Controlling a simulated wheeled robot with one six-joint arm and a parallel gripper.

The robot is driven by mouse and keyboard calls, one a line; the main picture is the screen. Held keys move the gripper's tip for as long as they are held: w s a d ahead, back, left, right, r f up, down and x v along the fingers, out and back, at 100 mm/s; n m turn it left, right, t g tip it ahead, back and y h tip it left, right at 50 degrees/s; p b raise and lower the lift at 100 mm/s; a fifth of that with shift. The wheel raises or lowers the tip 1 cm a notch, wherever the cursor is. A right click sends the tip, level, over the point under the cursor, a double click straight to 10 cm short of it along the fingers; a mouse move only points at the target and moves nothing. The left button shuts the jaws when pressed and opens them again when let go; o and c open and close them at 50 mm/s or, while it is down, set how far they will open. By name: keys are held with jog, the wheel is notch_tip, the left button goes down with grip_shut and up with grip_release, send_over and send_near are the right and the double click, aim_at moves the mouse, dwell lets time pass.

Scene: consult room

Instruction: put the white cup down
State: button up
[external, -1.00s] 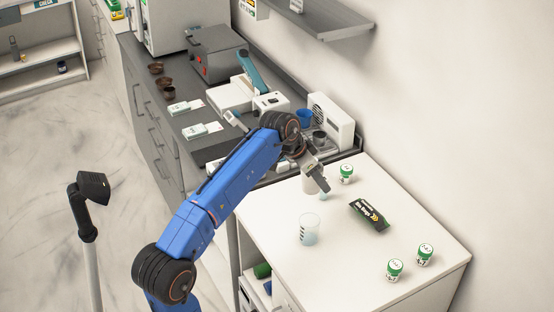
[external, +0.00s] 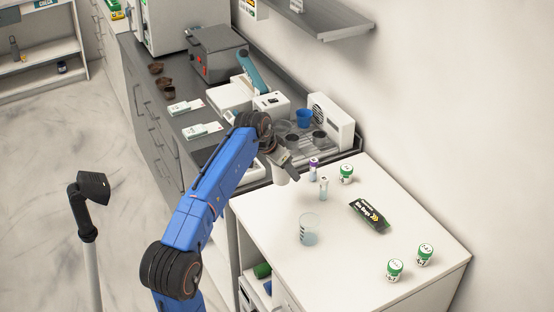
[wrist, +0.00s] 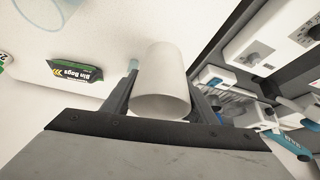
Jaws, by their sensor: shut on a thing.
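The white cup (external: 280,177) is held by my gripper (external: 285,165) in the external view, at the back left corner of the white cabinet top (external: 262,222). I cannot tell whether its base touches anything. In the wrist view the cup (wrist: 160,80) sits between the two fingers of my gripper (wrist: 161,92), which are shut on its sides. Its round end faces the camera.
A rack (external: 335,146) with a blue cup (external: 303,117) lies behind.

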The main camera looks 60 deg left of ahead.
aim_at(275, 180)
jog(key=shift+f, duration=5.2)
jog(key=shift+f, duration=0.15)
jog(key=o, duration=1)
jog(key=shift+o, duration=0.2)
jog(key=v, duration=1.2)
jog(key=shift+d, duration=0.1)
